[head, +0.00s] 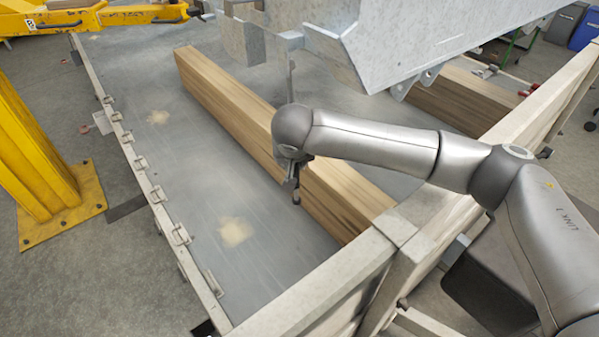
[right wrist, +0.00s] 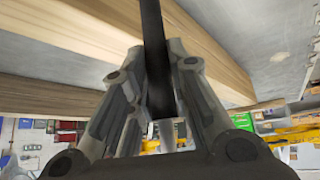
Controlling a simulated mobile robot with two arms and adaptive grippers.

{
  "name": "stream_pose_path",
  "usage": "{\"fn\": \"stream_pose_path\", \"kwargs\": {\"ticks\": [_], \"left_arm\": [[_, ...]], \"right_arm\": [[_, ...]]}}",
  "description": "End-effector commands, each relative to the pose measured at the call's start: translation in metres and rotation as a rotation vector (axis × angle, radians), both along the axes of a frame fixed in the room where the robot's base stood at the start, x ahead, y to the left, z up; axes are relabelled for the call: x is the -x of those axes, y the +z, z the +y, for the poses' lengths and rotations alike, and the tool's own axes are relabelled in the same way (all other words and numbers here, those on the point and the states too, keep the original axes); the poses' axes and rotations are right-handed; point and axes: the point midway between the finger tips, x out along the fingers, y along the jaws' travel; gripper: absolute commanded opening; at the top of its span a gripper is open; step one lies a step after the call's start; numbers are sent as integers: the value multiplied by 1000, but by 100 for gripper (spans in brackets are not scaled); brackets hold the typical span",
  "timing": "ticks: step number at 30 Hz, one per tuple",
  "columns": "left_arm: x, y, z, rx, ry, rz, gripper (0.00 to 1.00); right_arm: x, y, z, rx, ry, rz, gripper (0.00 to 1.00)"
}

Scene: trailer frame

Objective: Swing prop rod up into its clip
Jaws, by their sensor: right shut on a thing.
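In the right wrist view a dark, straight prop rod (right wrist: 154,45) runs down between the two grey fingers of my right gripper (right wrist: 157,68). The fingers are closed on it from both sides. In the head view my right gripper (head: 294,178) hangs at the end of my arm, over the long timber beam, and the wrist hides most of what it holds. A thin grey upright piece (head: 291,78) shows just above the wrist, below the grey metal trailer frame (head: 420,30); I cannot tell whether it is part of the rod. The clip cannot be made out. My left gripper is not in view.
A timber beam (head: 225,95) lies across the grey deck (head: 190,200). Pale rails edge the deck, with a corner post (head: 400,240) near my arm. A yellow post (head: 35,140) stands at left. Bare deck lies left of the beam.

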Motion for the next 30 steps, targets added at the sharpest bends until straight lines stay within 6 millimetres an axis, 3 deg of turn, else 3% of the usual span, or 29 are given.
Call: {"fn": "stream_pose_path", "kwargs": {"ticks": [1,18,30], "left_arm": [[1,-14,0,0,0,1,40],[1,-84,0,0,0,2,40],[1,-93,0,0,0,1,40]], "right_arm": [[-4,-5,2,-9,0,-18,0],[-36,-2,26,-118,0,-167,0],[-43,5,30,-142,0,-197,0]]}}
